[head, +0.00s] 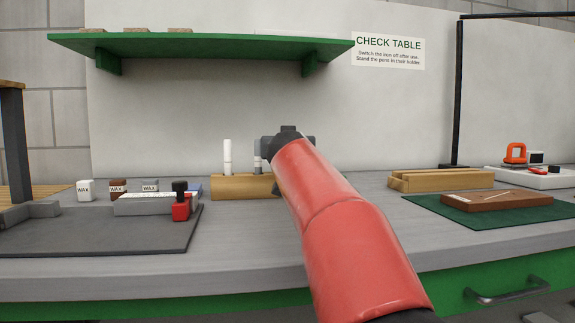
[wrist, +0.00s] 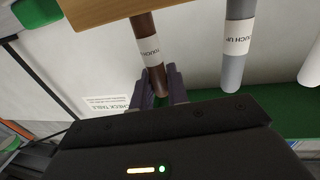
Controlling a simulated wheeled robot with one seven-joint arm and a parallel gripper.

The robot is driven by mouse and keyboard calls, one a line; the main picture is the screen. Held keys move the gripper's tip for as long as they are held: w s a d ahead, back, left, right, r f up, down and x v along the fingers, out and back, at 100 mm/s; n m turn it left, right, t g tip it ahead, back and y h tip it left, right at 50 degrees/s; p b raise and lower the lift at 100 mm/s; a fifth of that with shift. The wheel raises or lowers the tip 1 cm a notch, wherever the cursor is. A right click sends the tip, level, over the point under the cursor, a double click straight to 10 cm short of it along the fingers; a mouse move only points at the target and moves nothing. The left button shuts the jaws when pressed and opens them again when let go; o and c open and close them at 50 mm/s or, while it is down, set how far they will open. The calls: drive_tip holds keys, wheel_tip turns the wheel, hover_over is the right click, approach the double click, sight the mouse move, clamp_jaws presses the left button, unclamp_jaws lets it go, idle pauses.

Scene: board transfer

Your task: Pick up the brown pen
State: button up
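The brown pen (wrist: 151,62) shows in the wrist view with a white "TOUCH UP" label. One end of it meets the wooden pen holder (wrist: 100,10) at the picture's top, so it appears to stand in the holder. My gripper (wrist: 161,82) has its two dark fingers close on either side of the pen's free end and looks shut on it. In the head view my red arm hides the brown pen and part of the holder (head: 232,187). A grey pen (wrist: 234,55) and a white pen (head: 228,157) stand in the holder.
A green shelf (head: 200,46) hangs above the bench. Wax pots (head: 85,190) and a grey mat (head: 100,237) lie left. A wooden rack (head: 440,181) and a brown board (head: 497,201) on a green mat (head: 437,209) lie right.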

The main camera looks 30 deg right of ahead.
clamp_jaws()
wheel_tip(320, 180, up, 10)
drive_tip(key=p, duration=0.5)
idle(0.3)
